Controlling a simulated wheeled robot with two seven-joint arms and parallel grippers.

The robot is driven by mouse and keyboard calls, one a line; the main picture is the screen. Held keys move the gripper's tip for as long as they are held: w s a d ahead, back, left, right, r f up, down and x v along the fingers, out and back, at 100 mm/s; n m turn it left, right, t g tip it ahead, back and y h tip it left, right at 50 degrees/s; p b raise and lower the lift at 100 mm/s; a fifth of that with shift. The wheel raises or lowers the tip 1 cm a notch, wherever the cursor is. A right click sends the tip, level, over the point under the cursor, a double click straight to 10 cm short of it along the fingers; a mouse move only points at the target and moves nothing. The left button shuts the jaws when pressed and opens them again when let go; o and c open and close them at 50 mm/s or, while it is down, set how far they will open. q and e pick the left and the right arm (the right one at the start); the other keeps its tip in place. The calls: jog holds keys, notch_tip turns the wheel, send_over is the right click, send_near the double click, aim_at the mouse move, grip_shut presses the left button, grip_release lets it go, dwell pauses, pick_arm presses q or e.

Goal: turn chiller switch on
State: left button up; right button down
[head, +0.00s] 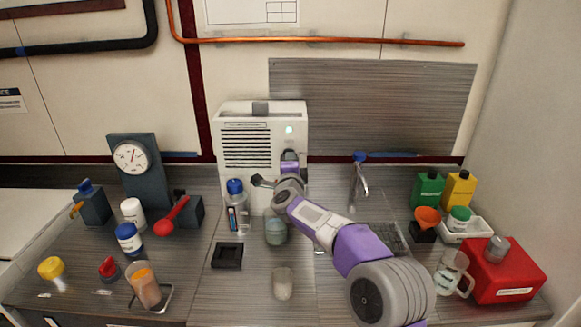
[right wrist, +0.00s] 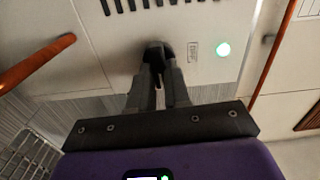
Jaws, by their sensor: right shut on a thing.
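The chiller (head: 235,165) is a white box with a vented front, standing against the back wall. My right gripper (right wrist: 160,80) is at the chiller's front, shut on a dark switch knob (right wrist: 158,51) to the left of the light and a small printed label. The fingers hide part of the knob, so its exact angle is hard to tell. My left gripper is not in view.
A blue-capped bottle (head: 237,207) and a glass beaker (head: 275,230) stand in front of the chiller, close to my right forearm. A tap (head: 361,178) rises to the right. A dark gauge stand (head: 136,175) is at left, a red can (head: 506,272) at right.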

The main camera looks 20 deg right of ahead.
jog(key=shift+m, duration=0.4)
jog(key=c, duration=1.1)
grip_release()
jog(key=shift+v, duration=3.8)
